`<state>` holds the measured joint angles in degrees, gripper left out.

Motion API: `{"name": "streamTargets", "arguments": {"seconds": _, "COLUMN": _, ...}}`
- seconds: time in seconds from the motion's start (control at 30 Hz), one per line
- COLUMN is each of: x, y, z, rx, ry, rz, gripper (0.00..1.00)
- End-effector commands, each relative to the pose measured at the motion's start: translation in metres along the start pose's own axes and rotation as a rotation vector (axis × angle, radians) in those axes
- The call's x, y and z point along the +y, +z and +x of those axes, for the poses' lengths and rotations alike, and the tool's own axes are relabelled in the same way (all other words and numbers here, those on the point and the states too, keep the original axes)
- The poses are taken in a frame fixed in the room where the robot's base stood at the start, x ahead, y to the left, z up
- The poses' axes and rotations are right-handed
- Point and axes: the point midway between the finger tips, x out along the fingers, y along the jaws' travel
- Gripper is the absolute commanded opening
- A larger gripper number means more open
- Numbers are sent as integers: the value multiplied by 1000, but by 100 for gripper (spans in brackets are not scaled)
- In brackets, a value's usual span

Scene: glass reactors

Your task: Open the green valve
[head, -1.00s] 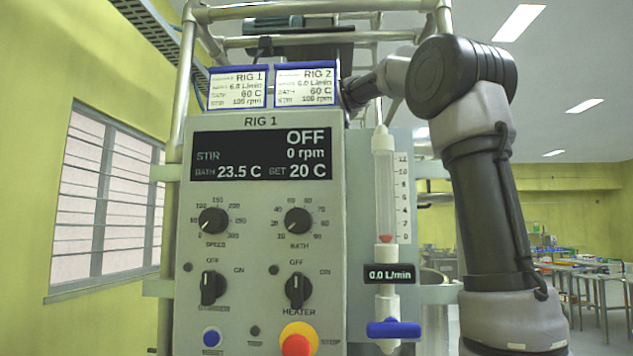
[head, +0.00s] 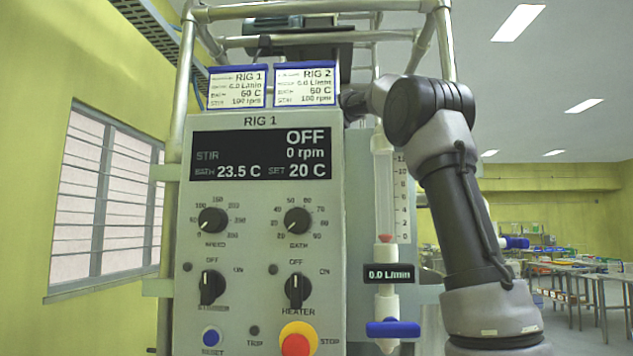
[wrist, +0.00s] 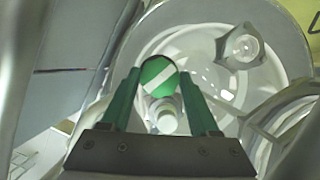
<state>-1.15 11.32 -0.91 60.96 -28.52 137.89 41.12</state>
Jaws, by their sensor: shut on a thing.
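The green valve (wrist: 158,72) shows in the wrist view as a round green knob with a white stripe, above a pale stem. My gripper (wrist: 160,82) has a green finger on each side of the knob and is shut on it. In the head view my arm reaches behind the RIG 1 panel, so the gripper and the green valve are hidden there.
The RIG 1 panel (head: 262,250) reads OFF. Beside it, a flow tube has a 0.0 L/min display (head: 389,274) and a blue handle (head: 393,329). Metal frame rails surround the rig. A pale star-shaped knob (wrist: 240,45) is close to the right finger.

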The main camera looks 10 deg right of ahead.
Motion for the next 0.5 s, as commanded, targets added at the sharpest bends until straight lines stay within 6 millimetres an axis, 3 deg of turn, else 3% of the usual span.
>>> {"name": "streamTargets", "arguments": {"seconds": 0.5, "x": -1, "y": 0, "z": -1, "rx": 2, "ry": 29, "rz": -77, "gripper": 6}}
